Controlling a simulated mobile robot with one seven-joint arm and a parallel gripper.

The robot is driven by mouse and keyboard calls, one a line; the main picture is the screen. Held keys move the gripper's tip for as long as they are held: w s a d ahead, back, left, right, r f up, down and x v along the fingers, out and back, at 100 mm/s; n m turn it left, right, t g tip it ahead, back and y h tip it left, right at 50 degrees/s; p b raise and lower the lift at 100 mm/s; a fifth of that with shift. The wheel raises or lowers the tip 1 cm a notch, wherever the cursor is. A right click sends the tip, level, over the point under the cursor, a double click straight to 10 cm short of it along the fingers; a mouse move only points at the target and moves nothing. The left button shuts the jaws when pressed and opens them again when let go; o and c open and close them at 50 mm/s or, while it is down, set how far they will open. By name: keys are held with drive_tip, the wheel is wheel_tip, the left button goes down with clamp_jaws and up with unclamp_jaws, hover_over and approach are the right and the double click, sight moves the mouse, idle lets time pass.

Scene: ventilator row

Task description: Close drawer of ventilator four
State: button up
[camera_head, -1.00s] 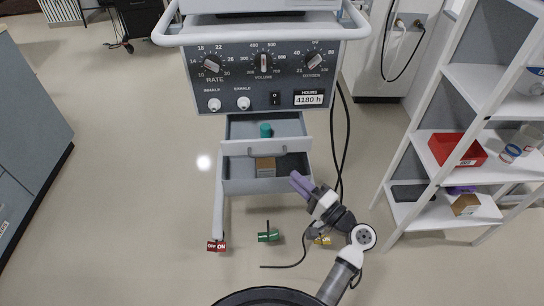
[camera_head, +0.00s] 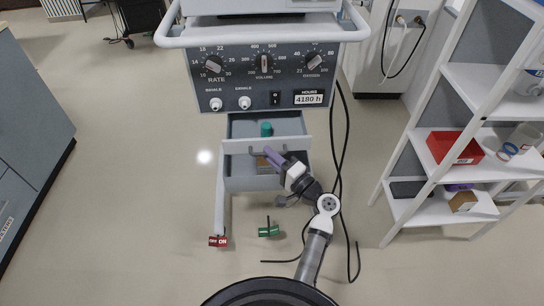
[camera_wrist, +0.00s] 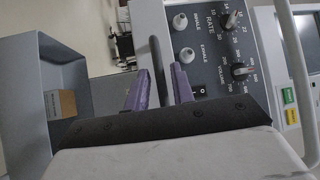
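The ventilator (camera_head: 205,95) has two drawers pulled out beneath its dial panel. The upper drawer (camera_head: 238,147) holds a green cylindrical object (camera_head: 266,129). The lower drawer (camera_head: 238,184) holds a brown box (camera_head: 262,162), partly hidden by my gripper in the head view; it also shows in the wrist view (camera_wrist: 66,103). My gripper (camera_head: 271,155) has its purple fingers at the front of the upper drawer. In the wrist view the fingers (camera_wrist: 160,92) are apart, with a dark handle bar (camera_wrist: 157,62) between or just beyond them. I cannot tell whether they touch it. No ventilator number is legible.
A white shelf rack (camera_head: 408,165) with a red bin (camera_head: 452,147) stands at the right. A grey cabinet (camera_head: 30,130) is at the left. Hoses hang right of the drawers.

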sight(271, 134)
clamp_jaws()
drive_tip(key=shift+w, duration=0.1)
drive_tip(key=w+b, duration=0.2)
drive_tip(key=w, duration=0.1)
drive_tip(key=w+b, duration=0.2)
drive_tip(key=w, duration=0.1)
drive_tip(key=w+b, duration=0.2)
drive_tip(key=w, duration=0.2)
drive_tip(key=shift+w+a+f, duration=0.1)
drive_tip(key=shift+a+f, duration=0.1)
drive_tip(key=shift+a, duration=0.05)
drive_tip(key=shift+w+r, duration=0.3)
drive_tip(key=shift+w, duration=0.2)
drive_tip(key=shift+o, duration=1.1)
unclamp_jaws()
drive_tip(key=shift+w+f, duration=0.1)
